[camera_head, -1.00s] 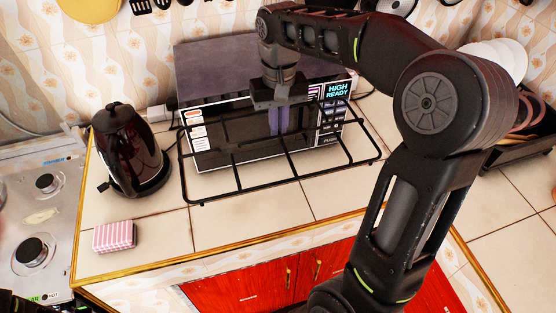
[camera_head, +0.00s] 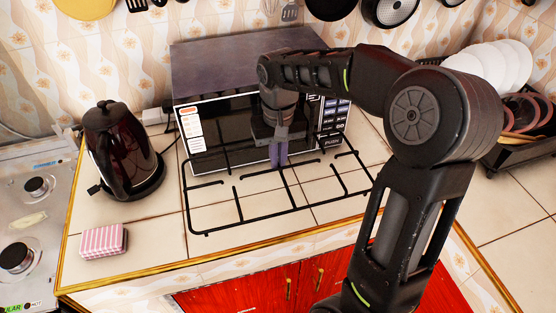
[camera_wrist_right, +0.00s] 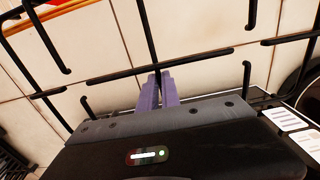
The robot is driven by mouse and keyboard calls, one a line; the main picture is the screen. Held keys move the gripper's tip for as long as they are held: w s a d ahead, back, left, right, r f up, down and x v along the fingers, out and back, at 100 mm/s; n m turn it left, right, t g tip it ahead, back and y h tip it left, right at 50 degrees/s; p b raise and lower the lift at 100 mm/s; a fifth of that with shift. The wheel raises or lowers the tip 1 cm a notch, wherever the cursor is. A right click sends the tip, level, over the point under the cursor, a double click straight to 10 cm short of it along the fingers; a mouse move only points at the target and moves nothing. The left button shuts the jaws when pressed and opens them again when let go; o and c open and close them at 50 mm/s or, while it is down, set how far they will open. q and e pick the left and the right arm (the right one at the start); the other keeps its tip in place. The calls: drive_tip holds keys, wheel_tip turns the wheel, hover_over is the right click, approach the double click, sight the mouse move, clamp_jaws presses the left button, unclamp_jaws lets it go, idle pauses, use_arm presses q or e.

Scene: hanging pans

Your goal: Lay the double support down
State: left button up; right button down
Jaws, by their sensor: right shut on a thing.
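The double support is a black wire grate (camera_head: 240,207) over the tiled counter in front of the microwave. It looks close to flat and low, near the tiles; I cannot tell whether it touches them. My right gripper (camera_head: 279,163) points down at its back middle part, its purple fingers shut on a bar. In the right wrist view the fingers (camera_wrist_right: 157,88) close around a bar of the grate (camera_wrist_right: 205,58), with other bars spreading to both sides. My left gripper is not in view.
A microwave (camera_head: 215,62) stands just behind the grate. A dark kettle (camera_head: 118,150) and a pink striped sponge (camera_head: 104,241) are on the left. A rack with white plates (camera_head: 490,75) is on the right. The counter's front edge (camera_head: 200,266) is near; a stove (camera_head: 30,215) lies at far left.

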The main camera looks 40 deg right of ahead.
sight(278, 188)
drive_tip(key=shift+f, duration=0.15)
drive_tip(key=shift+f+b, duration=2.85)
drive_tip(key=shift+f, duration=0.45)
drive_tip(key=c, duration=1.5)
unclamp_jaws()
drive_tip(key=shift+f, duration=0.1)
drive_tip(key=shift+r, duration=4)
